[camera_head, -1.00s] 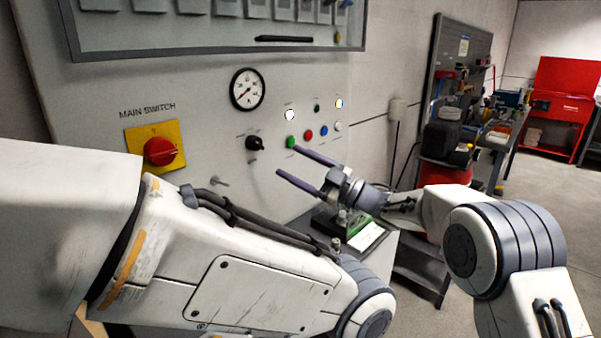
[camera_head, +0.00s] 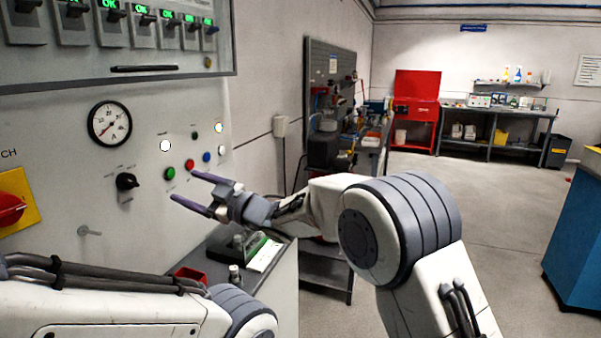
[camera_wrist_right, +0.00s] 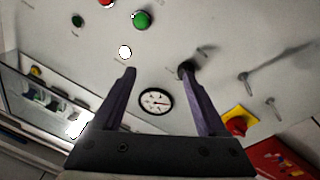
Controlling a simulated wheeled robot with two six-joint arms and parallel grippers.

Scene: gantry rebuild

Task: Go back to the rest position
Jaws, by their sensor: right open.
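My right gripper (camera_head: 190,190) is open in front of the grey control panel (camera_head: 75,120), below the green button (camera_head: 169,173) in the head view. In the right wrist view its two fingers (camera_wrist_right: 165,95) stand apart, with nothing between them but the panel and the round gauge (camera_wrist_right: 156,101) behind. My left arm crosses the lower left of the head view; its gripper is not in view.
A small bench with a green-and-grey device (camera_head: 237,243) and a red bin (camera_head: 190,277) stands below the panel. A red tool cabinet (camera_head: 415,112) and a workbench (camera_head: 500,110) stand at the back. A blue cabinet (camera_head: 578,240) is at right. Open floor lies between.

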